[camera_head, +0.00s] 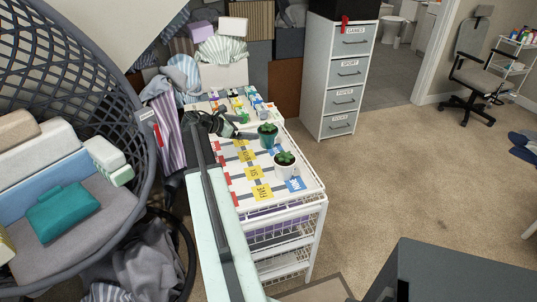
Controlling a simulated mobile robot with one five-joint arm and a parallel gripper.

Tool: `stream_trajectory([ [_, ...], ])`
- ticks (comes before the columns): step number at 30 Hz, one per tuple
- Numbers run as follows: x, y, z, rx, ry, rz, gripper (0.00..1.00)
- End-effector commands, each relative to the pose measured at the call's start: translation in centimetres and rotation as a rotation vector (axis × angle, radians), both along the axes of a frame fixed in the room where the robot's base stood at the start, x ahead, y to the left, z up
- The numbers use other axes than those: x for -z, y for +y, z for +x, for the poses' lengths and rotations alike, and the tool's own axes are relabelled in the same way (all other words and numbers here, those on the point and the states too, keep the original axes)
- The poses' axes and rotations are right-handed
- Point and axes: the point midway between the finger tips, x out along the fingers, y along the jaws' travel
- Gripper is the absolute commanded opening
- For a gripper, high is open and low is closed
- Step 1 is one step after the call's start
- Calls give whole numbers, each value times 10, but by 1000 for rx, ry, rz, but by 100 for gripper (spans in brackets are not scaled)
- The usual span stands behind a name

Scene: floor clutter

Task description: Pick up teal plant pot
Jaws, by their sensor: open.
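The teal plant pot (267,141) holds a small green plant and stands upright on the white top of a wire cart (308,186). A white plant pot (284,171) with a similar plant stands just in front of it. My gripper (246,131) is above the cart top, at the left of the teal pot and close to it. It is open, and nothing shows between its fingers. The fingertips are small and dark here, so I cannot tell whether they touch the pot.
Yellow, blue and red labels lie on the cart top, with small items (238,102) behind. A white drawer cabinet (340,75) stands behind. Carpet at right is mostly clear.

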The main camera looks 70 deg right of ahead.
Motion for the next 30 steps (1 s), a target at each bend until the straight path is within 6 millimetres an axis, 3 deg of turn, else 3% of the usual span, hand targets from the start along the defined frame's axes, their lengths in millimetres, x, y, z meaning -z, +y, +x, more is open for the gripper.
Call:
stream_trajectory([
  [1,10,-20,-18,0,61,-1,100],
  [4,4,-35,-38,-5,135,1,100],
  [9,0,-40,-44,-8,159,3,100],
  [20,11,-60,-59,-6,154,3,100],
  [30,31,-95,-87,-6,154,3,100],
])
